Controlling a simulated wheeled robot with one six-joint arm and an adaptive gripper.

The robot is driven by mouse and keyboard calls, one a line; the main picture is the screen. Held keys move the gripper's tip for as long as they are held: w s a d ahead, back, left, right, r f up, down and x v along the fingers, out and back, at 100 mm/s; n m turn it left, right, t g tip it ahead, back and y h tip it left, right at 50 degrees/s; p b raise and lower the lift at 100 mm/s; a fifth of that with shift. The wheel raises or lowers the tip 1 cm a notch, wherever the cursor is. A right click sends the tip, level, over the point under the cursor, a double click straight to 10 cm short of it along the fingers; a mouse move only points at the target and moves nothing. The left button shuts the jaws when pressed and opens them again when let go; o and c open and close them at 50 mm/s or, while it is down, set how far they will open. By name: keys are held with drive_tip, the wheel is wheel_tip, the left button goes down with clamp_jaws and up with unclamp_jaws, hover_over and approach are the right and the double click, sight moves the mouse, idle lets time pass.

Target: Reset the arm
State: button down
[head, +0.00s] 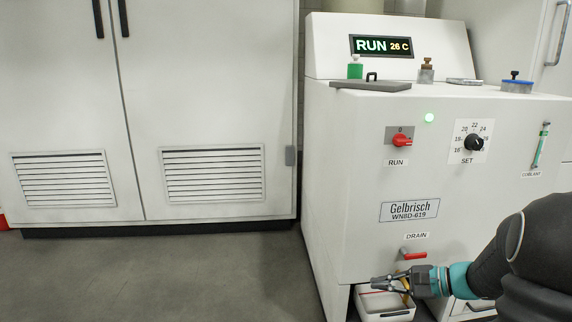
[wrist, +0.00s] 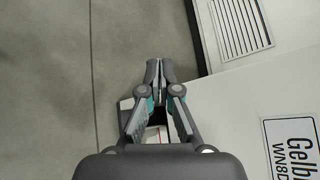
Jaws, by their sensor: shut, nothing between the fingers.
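My gripper (head: 378,282) is low in front of the white Gelbrisch machine (head: 345,180), at the right of the head view. Its fingers point left and it is just above a white tray (head: 388,314) at the machine's foot. In the wrist view my gripper (wrist: 159,66) has its fingertips together, with nothing between them. Part of the tray shows behind the fingers there. My dark arm reaches in from the right and hides the machine's lower right part.
The red drain handle (head: 413,255) is just above my gripper. The display (head: 381,46) reads RUN 26 C, and a green light (head: 429,118) is lit. A red run switch (head: 402,140) and a black set dial (head: 473,142) sit on the front. Grey floor (head: 180,280) at left is clear before white cabinets (head: 70,100).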

drive_tip(key=s+a+r+n+g+h+p, duration=0.2)
drive_tip(key=s+n+h, duration=0.2)
drive_tip(key=s, duration=0.4)
drive_tip(key=s+a+r+n+g+h+p, duration=0.1)
drive_tip(key=s+r+n+g+h+p, duration=0.2)
drive_tip(key=s, duration=0.5)
drive_tip(key=s+a+r+n+t+h+p, duration=0.4)
drive_tip(key=s+r+n, duration=0.2)
drive_tip(key=r, duration=0.6)
drive_tip(key=shift+s+a+r+n+h, duration=0.2)
drive_tip(key=shift+s+n+h, duration=0.15)
drive_tip(key=shift+s, duration=0.9)
